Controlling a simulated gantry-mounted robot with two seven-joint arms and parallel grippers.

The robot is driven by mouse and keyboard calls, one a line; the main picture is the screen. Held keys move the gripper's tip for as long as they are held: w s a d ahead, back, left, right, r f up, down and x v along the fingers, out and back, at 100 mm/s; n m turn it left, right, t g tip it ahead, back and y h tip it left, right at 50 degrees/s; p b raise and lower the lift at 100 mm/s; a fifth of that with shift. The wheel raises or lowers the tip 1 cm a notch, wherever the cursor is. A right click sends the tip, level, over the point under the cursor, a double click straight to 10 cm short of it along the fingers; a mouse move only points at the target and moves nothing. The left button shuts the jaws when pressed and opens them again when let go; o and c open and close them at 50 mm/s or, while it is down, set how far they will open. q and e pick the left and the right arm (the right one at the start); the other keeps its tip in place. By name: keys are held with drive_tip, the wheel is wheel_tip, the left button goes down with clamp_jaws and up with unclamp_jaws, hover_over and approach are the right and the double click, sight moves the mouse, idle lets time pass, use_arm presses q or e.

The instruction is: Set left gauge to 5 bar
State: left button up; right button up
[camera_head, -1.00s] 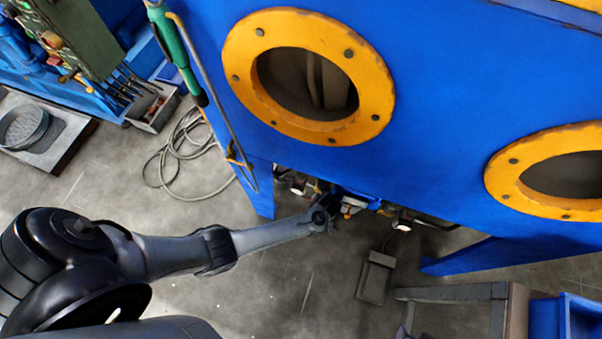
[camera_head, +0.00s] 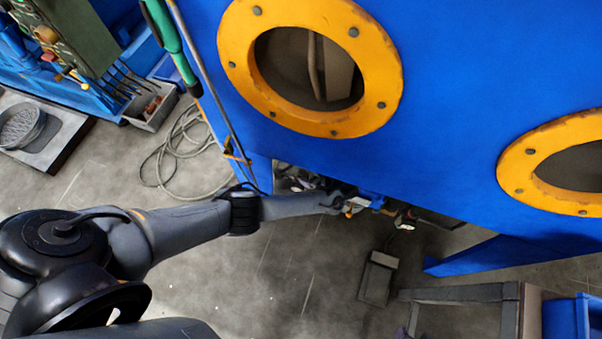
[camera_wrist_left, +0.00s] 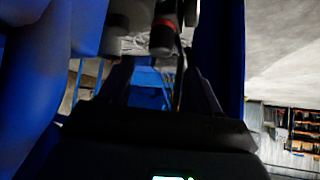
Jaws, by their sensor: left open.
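My left arm reaches to the underside of the blue blasting cabinet (camera_head: 440,110). My left gripper (camera_head: 345,201) is small and partly hidden among fittings below the cabinet's lower edge. In the left wrist view the gripper (camera_wrist_left: 160,75) is open. A dark cylindrical fitting with a red band (camera_wrist_left: 163,36) shows between and just beyond the fingers. A paler cylinder (camera_wrist_left: 127,18) is beside it on the left. Contact with the fingers cannot be told. No gauge face or reading can be made out in either view. My right gripper is not in view.
Two yellow ring ports (camera_head: 240,60) are on the cabinet front. A green-handled tool (camera_head: 163,27) and a cable hang at its left edge. A grey pedal (camera_head: 377,278) lies on the floor below. A stool (camera_head: 460,294) and blue bin (camera_head: 572,319) stand at lower right.

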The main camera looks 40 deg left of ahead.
sight(301, 172)
use_arm(q)
drive_tip(key=b+x, duration=0.3)
drive_tip(key=x, duration=0.4)
drive_tip(key=shift+a+f, duration=0.2)
drive_tip(key=c, duration=1)
